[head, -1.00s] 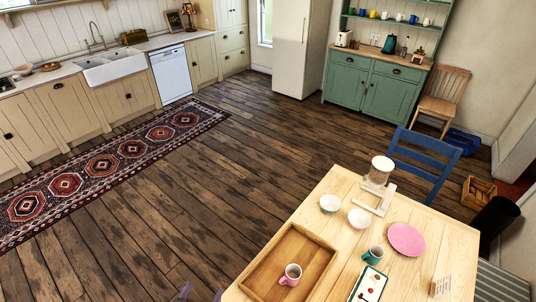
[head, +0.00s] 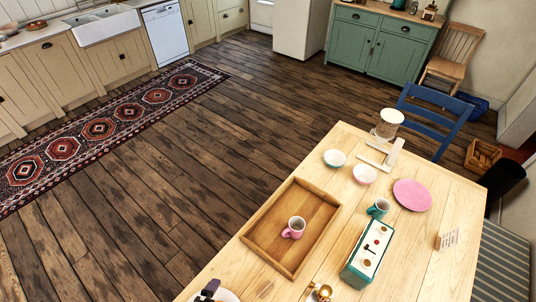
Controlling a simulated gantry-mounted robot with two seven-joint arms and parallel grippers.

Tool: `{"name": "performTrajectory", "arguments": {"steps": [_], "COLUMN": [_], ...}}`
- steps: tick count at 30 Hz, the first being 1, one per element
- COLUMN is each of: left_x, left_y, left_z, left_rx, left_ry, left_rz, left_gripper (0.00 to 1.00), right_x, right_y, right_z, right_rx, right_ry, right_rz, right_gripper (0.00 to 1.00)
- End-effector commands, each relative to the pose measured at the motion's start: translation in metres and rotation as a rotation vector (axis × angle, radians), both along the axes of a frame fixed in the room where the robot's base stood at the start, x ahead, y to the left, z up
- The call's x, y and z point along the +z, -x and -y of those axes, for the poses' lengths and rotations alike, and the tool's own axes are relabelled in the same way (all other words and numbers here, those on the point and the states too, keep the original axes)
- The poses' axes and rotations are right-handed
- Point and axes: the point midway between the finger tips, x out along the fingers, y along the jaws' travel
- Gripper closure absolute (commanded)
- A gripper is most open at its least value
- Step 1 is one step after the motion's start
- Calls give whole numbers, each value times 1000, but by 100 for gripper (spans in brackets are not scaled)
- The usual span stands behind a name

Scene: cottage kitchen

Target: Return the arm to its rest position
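In the head view, a dark, purplish piece (head: 208,290) shows at the bottom edge, over the table's near left edge. It may be part of my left gripper, but too little shows to tell whether it is open or what it holds. A white rounded shape (head: 226,296) beside it is cut off by the frame. My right gripper is not in view. The pink mug (head: 293,228) stands upright in the wooden tray (head: 262,265) on the table, with no gripper touching it.
The wooden table (head: 420,262) also holds a green-sided box (head: 366,254), a green mug (head: 378,208), a pink plate (head: 412,195), two bowls, a glass-and-white device (head: 388,124), a small card (head: 447,239) and a brass item (head: 321,292). The blue chair (head: 437,118) stands behind.

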Motion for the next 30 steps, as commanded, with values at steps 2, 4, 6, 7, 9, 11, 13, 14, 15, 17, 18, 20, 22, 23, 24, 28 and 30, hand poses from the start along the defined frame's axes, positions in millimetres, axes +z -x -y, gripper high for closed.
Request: {"name": "performTrajectory", "arguments": {"steps": [2, 4, 6, 7, 9, 11, 13, 14, 15, 17, 18, 20, 22, 23, 24, 28, 30], "left_x": [6, 16, 27, 33, 45, 51, 54, 55, 54, 50, 49, 62, 89, 97, 108, 147, 170], "left_y": [13, 22, 32, 34, 41, 48, 58, 62, 67, 74, 78, 78, 78, 78, 78, 78, 78], "left_z": [-16, -30, -42, -46, -55, -60, -60, -60, -60, -60, -61, -61, -61, -61, -61, -61, -61], "left_rx": [193, 365, 535, 606, 764, 887, 1015, 1070, 1143, 1256, 1333, 1409, 1399, 1398, 1398, 1397, 1397], "left_ry": [137, 246, 342, 379, 457, 507, 557, 577, 599, 630, 655, 699, 694, 693, 693, 693, 693], "left_rz": [-84, -151, -209, -230, -270, -304, -345, -362, -384, -413, -425, -423, -423, -423, -423, -423, -423], "left_gripper": [2, 2, 2, 2, 2, 2, 2, 2, 2, 2, 2, 2, 2, 2, 2, 2, 2], "right_x": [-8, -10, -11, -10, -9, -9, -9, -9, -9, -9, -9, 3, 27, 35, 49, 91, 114], "right_y": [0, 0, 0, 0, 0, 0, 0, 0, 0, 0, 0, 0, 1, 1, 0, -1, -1], "right_z": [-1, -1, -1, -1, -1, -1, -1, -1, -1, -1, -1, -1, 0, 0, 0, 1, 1], "right_rx": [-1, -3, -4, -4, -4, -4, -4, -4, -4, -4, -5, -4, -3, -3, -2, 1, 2], "right_ry": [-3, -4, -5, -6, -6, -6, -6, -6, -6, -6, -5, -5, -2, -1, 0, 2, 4], "right_rz": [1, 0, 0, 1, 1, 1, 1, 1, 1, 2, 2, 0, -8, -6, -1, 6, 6], "right_gripper": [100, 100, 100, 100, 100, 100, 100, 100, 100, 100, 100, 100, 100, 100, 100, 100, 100]}}
